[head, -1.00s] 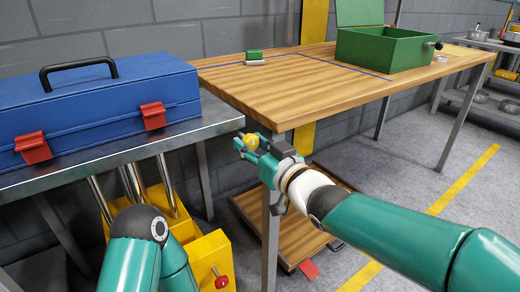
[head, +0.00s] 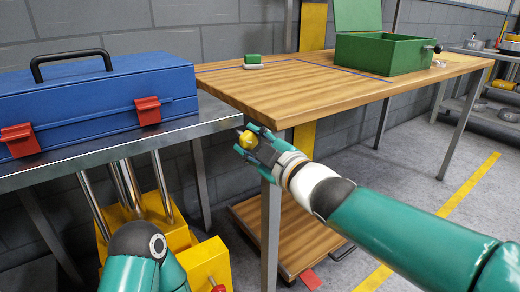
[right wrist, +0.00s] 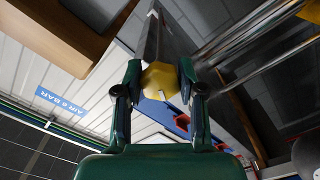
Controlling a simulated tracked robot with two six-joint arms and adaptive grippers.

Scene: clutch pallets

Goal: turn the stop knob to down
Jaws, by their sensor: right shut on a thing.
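My right gripper (head: 255,146) is shut on a small yellow faceted piece (head: 248,139), just left of the wooden table's near corner. In the right wrist view the yellow piece (right wrist: 160,82) sits between the two fingers (right wrist: 162,88), with a pale mark on its lower edge. I cannot tell whether it is fixed to anything. A red knob (head: 218,289) shows at the bottom edge, on the front of a yellow block (head: 208,262). A dark knob (head: 437,48) sticks out of the green box's right side. No label shows which is the stop knob. My left gripper is out of view.
A blue toolbox (head: 95,105) stands on the metal bench (head: 90,158) at left. The wooden table (head: 290,95) carries a green open box (head: 385,52) and a small green block (head: 253,60). A table leg (head: 270,235) stands below my right gripper.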

